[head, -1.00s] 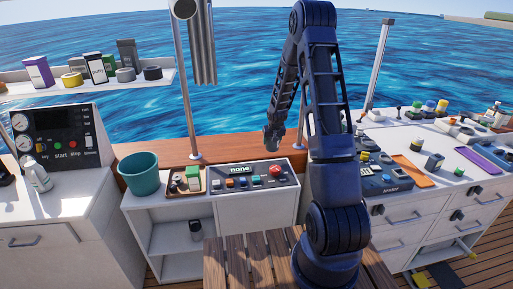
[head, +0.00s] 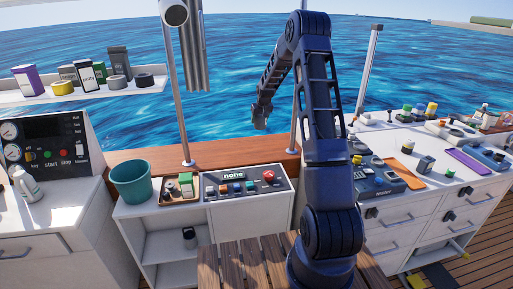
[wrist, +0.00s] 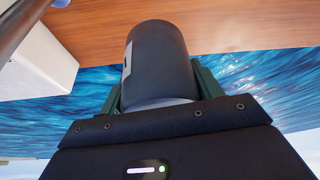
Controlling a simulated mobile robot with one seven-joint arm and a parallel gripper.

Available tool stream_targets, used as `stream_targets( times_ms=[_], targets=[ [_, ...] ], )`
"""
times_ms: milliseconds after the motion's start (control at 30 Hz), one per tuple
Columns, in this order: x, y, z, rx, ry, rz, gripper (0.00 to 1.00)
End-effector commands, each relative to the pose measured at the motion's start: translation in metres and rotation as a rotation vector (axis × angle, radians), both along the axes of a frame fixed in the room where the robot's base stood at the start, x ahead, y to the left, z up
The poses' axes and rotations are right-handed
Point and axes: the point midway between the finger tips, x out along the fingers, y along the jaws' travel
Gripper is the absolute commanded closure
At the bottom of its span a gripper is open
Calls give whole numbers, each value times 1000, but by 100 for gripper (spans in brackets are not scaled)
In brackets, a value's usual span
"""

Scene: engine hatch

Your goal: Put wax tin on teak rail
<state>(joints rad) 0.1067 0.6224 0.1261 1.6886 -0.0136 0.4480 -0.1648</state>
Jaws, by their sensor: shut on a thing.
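My gripper (head: 260,119) hangs above the teak rail (head: 232,153) in the head view, seen against the water. In the wrist view my gripper (wrist: 160,95) has its green fingers shut on a dark grey cylinder, the wax tin (wrist: 163,62). The tin has a pale band near the gripper and a partly visible white label on its left side. In the head view the tin is too small and dark to tell from my gripper.
A steel post (head: 180,100) rises from the rail at left, and another post stands behind my arm. A teal bucket (head: 131,182) and a control panel (head: 245,182) sit below the rail. A shelf with several tins (head: 100,92) hangs at left. The rail between the posts looks clear.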

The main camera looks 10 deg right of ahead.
Motion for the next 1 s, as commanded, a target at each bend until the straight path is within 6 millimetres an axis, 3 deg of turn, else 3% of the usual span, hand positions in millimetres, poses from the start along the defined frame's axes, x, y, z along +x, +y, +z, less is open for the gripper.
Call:
stream_targets(
  times_ms=[300,500,833,1000],
  targets=[
    [0,0,-71,0,2,-1,69],
    [0,0,-107,0,1,0,69],
    [0,0,-130,-1,0,0,69],
    [0,0,-152,-1,0,-1,69]
  ],
)
